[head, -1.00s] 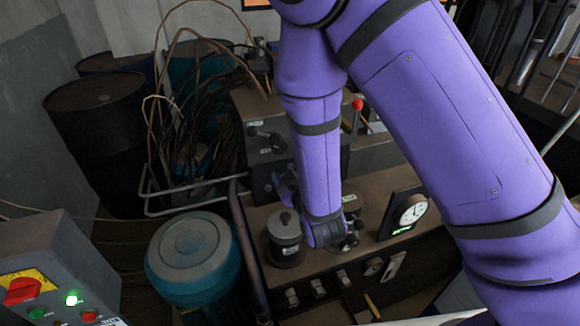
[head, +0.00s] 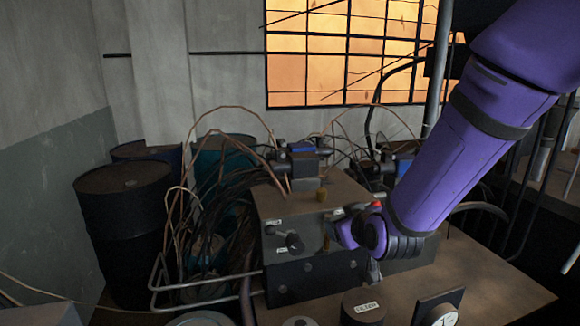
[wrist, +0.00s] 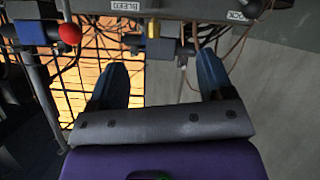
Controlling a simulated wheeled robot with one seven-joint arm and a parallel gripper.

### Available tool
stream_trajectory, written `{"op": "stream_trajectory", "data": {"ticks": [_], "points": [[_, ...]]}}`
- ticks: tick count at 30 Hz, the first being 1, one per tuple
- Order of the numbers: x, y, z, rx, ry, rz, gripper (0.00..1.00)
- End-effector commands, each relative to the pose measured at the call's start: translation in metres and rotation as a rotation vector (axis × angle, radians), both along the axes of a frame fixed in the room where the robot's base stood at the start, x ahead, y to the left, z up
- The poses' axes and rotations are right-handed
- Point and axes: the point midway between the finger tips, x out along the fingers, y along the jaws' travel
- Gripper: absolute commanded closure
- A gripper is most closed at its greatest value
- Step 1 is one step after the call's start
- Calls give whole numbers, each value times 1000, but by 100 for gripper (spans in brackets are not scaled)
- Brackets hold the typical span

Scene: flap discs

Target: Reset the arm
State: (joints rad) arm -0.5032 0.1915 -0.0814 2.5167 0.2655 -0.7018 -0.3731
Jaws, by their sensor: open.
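My purple arm comes in from the upper right in the head view and ends at the front right of a grey machine box (head: 310,210). My gripper is small and partly hidden there, below the wrist. In the wrist view my gripper (wrist: 160,68) shows two dark blue fingers spread wide apart with nothing between them. Beyond the fingertips is a panel (wrist: 180,8) with labels reading BLEED and LOCK. A red ball knob (wrist: 70,33) and a brass-coloured knob (wrist: 153,28) show near it, apart from the fingers.
A round labelled pot (head: 364,308) and a dial gauge (head: 440,314) stand on the brown bench (head: 480,275) in front of my arm. Dark drums (head: 125,225) and tangled cables are at left. A bent metal rail (head: 205,284) runs beside the box. A barred window (head: 345,55) is behind.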

Motion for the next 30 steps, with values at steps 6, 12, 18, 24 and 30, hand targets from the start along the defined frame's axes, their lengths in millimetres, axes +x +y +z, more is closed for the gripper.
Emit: {"op": "stream_trajectory", "data": {"ticks": [6, 12, 18, 24, 30], "points": [[-23, -37, 44, 70, 138, -41, 26], [-57, -71, 78, 109, 265, -85, 26], [-104, -105, 107, 126, 386, -143, 26], [-162, -137, 130, 132, 502, -227, 26], [-222, -163, 145, 127, 607, -327, 26]]}}
